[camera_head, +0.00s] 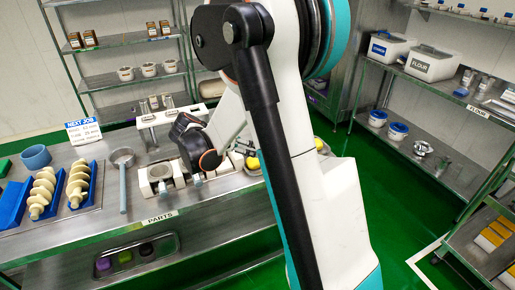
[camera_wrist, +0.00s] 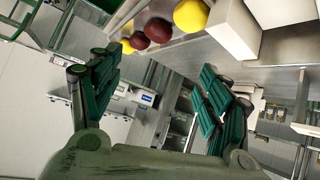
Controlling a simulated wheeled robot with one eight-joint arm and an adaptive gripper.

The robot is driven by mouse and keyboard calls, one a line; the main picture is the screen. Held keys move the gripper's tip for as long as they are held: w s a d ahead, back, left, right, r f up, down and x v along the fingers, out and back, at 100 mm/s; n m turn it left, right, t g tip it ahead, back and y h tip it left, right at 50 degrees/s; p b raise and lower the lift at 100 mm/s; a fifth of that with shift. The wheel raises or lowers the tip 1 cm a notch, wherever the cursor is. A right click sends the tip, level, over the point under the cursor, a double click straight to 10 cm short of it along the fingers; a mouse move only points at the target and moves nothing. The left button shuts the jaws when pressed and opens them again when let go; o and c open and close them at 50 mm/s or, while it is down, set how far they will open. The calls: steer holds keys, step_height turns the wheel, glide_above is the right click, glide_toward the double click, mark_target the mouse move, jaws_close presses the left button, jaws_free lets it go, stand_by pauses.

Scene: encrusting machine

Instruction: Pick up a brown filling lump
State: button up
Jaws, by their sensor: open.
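Two brown filling lumps, one larger in view (camera_wrist: 158,30) and one just beyond it (camera_wrist: 139,41), sit in a row in the wrist view. A yellow lump (camera_wrist: 190,15) is at the near end of the row and another yellow lump (camera_wrist: 127,47) at the far end. My gripper (camera_wrist: 158,75) is open, its green fingers wide apart with nothing between them. The lumps appear beyond the fingertips, toward the top of the picture. In the head view a yellow lump (camera_head: 253,163) shows beside my arm. The brown lumps are not clearly visible there, and my arm hides part of the table.
The metal parts table (camera_head: 150,205) holds blue trays with cream augers (camera_head: 42,190), a long-handled metal pan (camera_head: 123,160) and white blocks (camera_head: 157,180). White box shapes (camera_wrist: 232,30) stand close beside the lumps in the wrist view. Shelves (camera_head: 420,150) stand at right; green floor lies between.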

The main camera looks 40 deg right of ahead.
steer(key=d+f+m, duration=0.1)
steer(key=w+f+m+h, duration=0.1)
steer(key=f, duration=0.1)
steer(key=d+f+g, duration=0.1)
steer(key=shift+w+d+f+m+h, duration=0.3)
steer(key=shift+w+d+f+m, duration=0.05)
steer(key=shift+f+m, duration=0.05)
steer(key=shift+d+f+m, duration=0.3)
steer(key=shift+f+m, duration=0.1)
steer(key=shift+f, duration=0.05)
steer(key=b+x, duration=0.1)
steer(key=x, duration=0.3)
steer(key=b+x, duration=0.1)
steer(key=x, duration=0.4)
steer(key=b+x, duration=0.2)
steer(key=x, duration=0.3)
steer(key=shift+s+r, duration=0.2)
steer(key=shift+s, duration=0.05)
steer(key=c, duration=1.1)
